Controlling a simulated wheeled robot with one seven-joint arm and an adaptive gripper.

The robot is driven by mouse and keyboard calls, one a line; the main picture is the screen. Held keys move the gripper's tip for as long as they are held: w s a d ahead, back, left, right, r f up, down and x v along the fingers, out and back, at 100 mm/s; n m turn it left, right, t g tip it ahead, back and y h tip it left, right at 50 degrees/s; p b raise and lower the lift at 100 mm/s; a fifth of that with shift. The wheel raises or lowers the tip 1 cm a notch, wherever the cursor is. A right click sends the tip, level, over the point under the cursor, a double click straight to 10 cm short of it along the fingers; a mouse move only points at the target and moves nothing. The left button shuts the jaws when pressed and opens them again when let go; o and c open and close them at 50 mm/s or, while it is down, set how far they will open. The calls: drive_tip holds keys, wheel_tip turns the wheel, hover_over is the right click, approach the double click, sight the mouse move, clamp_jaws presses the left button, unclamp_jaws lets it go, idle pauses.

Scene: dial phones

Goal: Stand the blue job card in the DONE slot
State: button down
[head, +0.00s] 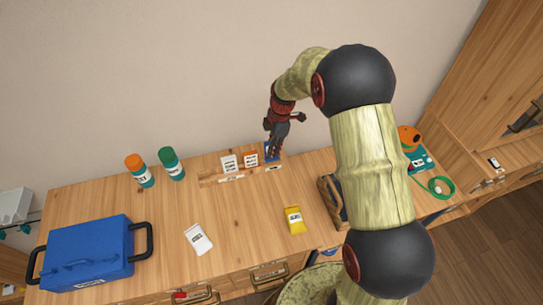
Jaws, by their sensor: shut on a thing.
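My gripper (271,146) points down at the back of the wooden bench and is shut on the blue job card (268,152). The card is upright at the right end of the wooden card rack (207,181), and the fingers hide part of it. I cannot tell whether its lower edge is inside the slot or just above it. A white card (229,163) and an orange card (251,159) stand in the rack to the left of it. The rack has small white labels on its front, too small to read.
A white card (198,239) and a yellow card (294,220) lie on the bench. An orange-capped bottle (140,170) and a green-capped bottle (171,164) stand left of the rack. A blue toolbox (88,253) is at front left. A brown holder (331,200) is partly behind my arm.

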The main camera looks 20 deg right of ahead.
drive_tip(key=shift+w+d+f, duration=0.1)
drive_tip(key=shift+w+f, duration=0.3)
drive_tip(key=shift+f, duration=0.2)
drive_tip(key=shift+w+d+f, duration=0.1)
drive_tip(key=shift+w+f, duration=0.3)
drive_tip(key=shift+f, duration=0.15)
drive_tip(key=shift+f+b, duration=0.6)
drive_tip(key=shift+f, duration=0.7)
drive_tip(key=shift+f, duration=0.2)
drive_tip(key=c, duration=1.8)
unclamp_jaws()
drive_tip(key=shift+r, duration=0.15)
